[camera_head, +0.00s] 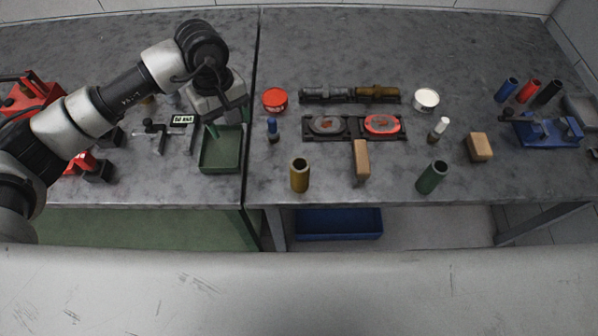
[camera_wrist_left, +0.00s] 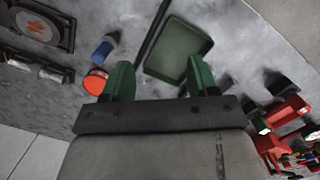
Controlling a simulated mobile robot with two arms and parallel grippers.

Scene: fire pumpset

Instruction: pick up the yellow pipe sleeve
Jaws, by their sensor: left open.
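The yellow pipe sleeve (camera_head: 300,176) is a dull yellow-brown hollow cylinder. It stands upright near the front edge of the right table, just right of the seam between the tables. I do not see it in the left wrist view. My left gripper (camera_head: 225,118) is over the left table near the green tray, behind and to the left of the sleeve and apart from it. In the left wrist view its two green fingers (camera_wrist_left: 160,72) are spread with nothing between them. My right gripper is not in view.
A green tray (camera_head: 221,150) lies left of the sleeve, with a blue-topped brush-like item (camera_head: 272,128) and a red tin (camera_head: 275,100) behind it. A wooden block (camera_head: 361,158) and a green sleeve (camera_head: 432,177) stand to its right. Space directly around the sleeve is clear.

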